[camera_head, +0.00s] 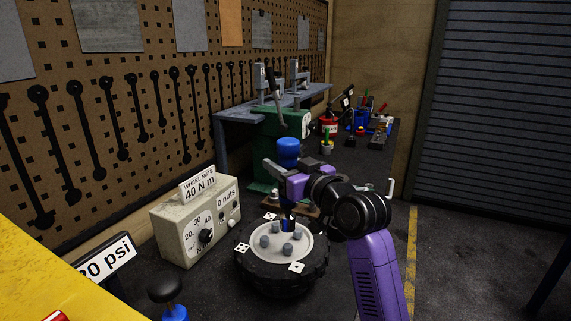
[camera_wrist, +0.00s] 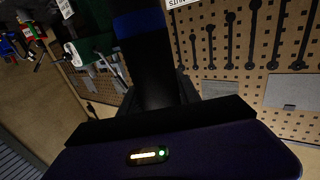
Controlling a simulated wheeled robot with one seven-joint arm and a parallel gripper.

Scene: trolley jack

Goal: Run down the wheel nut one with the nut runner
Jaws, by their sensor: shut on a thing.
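My gripper (camera_head: 287,183) is shut around the nut runner (camera_head: 288,150), an upright tool with a blue top and a dark lower body. In the wrist view, the tool's black body with a blue band (camera_wrist: 140,24) stands between the jaws. Its lower end is over the far part of the wheel (camera_head: 282,280), a black tire lying flat with a pale hub. Several grey wheel nuts (camera_head: 264,241) stand on the hub. I cannot tell whether the tool touches a nut, and it hides part of the hub. White pip tags (camera_head: 296,267) sit around the rim; which nut is one is unclear.
A beige controller box (camera_head: 188,226) reading "40 N m" and "0 nuts" stands left of the wheel. A green machine (camera_head: 282,135) and a bench stand behind. A yellow surface (camera_head: 40,275) and a "psi" sign (camera_head: 108,257) are at lower left. Floor at right is clear.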

